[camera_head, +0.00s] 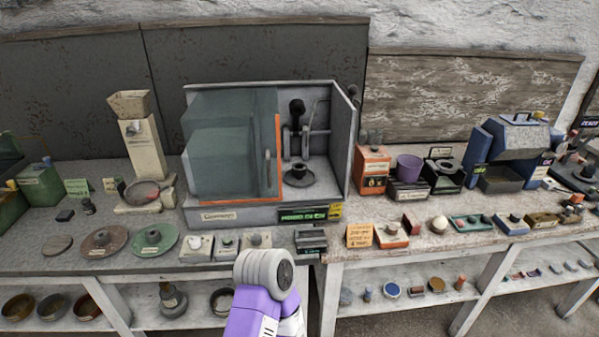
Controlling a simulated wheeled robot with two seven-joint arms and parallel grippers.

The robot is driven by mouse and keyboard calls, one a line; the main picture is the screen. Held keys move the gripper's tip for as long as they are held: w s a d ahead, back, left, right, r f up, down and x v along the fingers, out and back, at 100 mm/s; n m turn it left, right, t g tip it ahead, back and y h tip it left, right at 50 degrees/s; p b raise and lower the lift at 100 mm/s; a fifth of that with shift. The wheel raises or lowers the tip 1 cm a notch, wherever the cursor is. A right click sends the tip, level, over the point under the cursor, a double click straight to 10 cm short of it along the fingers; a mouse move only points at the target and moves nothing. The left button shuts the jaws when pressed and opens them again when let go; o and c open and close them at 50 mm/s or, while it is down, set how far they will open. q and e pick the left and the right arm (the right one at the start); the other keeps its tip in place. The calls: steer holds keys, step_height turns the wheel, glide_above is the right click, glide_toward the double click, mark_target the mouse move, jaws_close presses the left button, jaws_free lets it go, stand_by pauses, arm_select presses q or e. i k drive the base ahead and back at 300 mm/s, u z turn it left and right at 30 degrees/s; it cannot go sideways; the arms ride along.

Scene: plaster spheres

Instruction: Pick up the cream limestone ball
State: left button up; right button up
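A small cream, rounded ball-like thing (439,224) sits on the bench top right of centre, near the front edge; it best matches the cream limestone ball. Its material is too small to tell. Nothing touches it from above. No gripper fingers show in the head view. A purple arm part of mine with a grey ribbed round end reaches up at the bottom centre, in front of the bench edge, well left of the ball. I cannot tell which arm it belongs to.
A glass-fronted cabinet (232,150) stands at the bench's middle. Small labelled blocks, including an orange-topped one (391,237) and a green tray (471,224), flank the ball. Plates (153,238) lie at left. A lower shelf holds bowls (52,306) and small pieces.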

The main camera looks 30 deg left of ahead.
mark_target(439, 222)
steer(key=z, duration=0.55)
steer(key=i, duration=1.2)
steer(key=u, duration=0.1)
